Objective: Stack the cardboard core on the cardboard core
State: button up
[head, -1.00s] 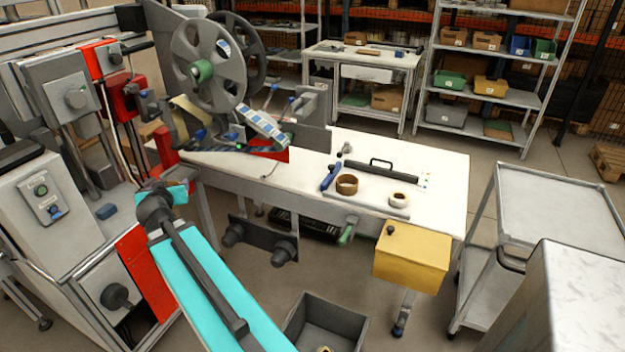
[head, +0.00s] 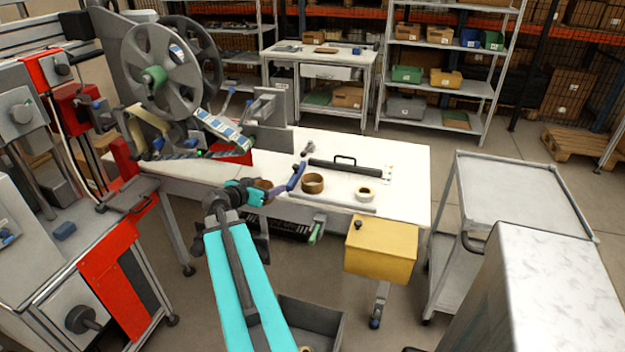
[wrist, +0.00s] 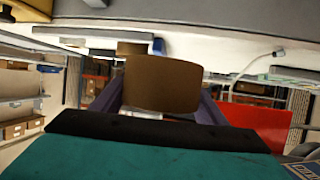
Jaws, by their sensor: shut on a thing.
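My gripper (head: 266,193) is shut on a brown cardboard core (head: 262,185). In the wrist view that core (wrist: 163,85) fills the space between the two purple fingers of my gripper (wrist: 161,104). In the head view it is partly hidden by my wrist, near the left part of the white table's front edge. A second cardboard core (head: 313,184) stands on the table to the right of my gripper, apart from it. In the wrist view this second core (wrist: 130,48) shows behind the held one, partly covered by it.
A blue-handled tool (head: 297,177) lies just left of the standing core. A white tape roll (head: 365,195) lies to its right, and a dark bar with a handle (head: 345,168) lies behind. A yellow box (head: 381,250) hangs at the table's front. The large reel (head: 160,72) rises at the left.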

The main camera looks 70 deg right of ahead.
jog(key=s+d+m+g, duration=0.1)
jog(key=s+d, duration=0.1)
jog(key=s, duration=0.4)
jog(key=shift+d+f+m+g, duration=0.2)
jog(key=shift+d+m+g, duration=0.1)
jog(key=shift+d+g, duration=0.1)
jog(key=shift+s+d, duration=0.1)
jog(key=s+d+p, duration=0.3)
jog(key=d+p, duration=0.1)
jog(key=d, duration=0.8)
jog(key=shift+s+d, duration=0.2)
jog(key=shift+d, duration=0.2)
jog(key=shift+d, duration=0.1)
jog(key=shift+p+x, duration=1.3)
jog(key=shift+x, duration=0.95)
jog(key=shift+s, duration=0.1)
jog(key=shift+f+b, duration=0.55)
jog(key=shift+b, duration=0.8)
